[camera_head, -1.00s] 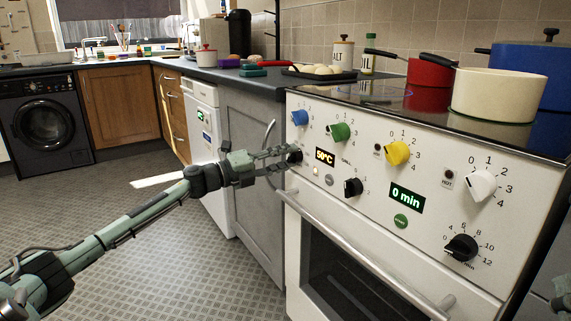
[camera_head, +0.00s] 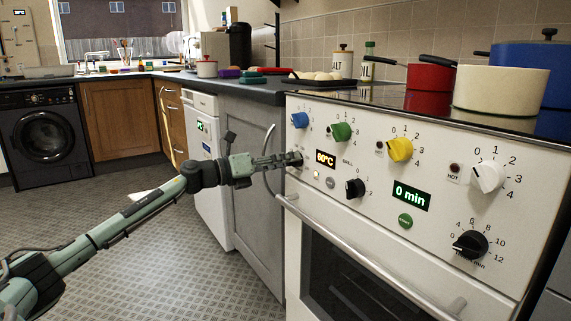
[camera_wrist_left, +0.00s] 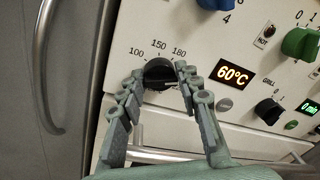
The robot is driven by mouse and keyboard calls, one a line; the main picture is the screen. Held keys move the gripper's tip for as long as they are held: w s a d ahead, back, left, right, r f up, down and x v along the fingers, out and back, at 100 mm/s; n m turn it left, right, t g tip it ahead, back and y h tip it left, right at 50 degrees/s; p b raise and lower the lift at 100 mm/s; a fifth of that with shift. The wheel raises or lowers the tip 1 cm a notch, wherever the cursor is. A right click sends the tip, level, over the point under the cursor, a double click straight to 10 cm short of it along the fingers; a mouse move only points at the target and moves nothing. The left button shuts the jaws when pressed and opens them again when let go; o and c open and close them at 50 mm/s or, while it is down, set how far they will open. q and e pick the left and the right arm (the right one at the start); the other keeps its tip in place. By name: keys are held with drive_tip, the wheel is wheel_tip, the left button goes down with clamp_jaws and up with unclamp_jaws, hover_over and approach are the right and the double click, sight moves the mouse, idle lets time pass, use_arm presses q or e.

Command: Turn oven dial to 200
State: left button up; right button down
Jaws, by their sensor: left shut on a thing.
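The oven dial (camera_wrist_left: 158,70) is a black knob on the white oven front, with 100, 150 and 180 printed around it in the left wrist view. My left gripper (camera_wrist_left: 158,82) has its two fingers on either side of the dial and is shut on it. In the head view the left gripper (camera_head: 292,161) reaches the panel from the left and largely hides the dial. The display (camera_wrist_left: 234,74) beside the dial reads 60°C, and it also shows in the head view (camera_head: 326,157). My right gripper is not in view.
Blue (camera_head: 299,120), green (camera_head: 341,131), yellow (camera_head: 400,149) and white (camera_head: 488,177) knobs sit close by on the panel. A black knob (camera_head: 355,188) is right of and below the display. The oven handle (camera_head: 370,255) runs below. Red (camera_head: 430,77) and cream (camera_head: 500,91) pots stand on the hob.

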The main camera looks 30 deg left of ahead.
use_arm(q)
drive_tip(key=shift+f, duration=0.15)
drive_tip(key=o, duration=1.1)
drive_tip(key=v, duration=1.2)
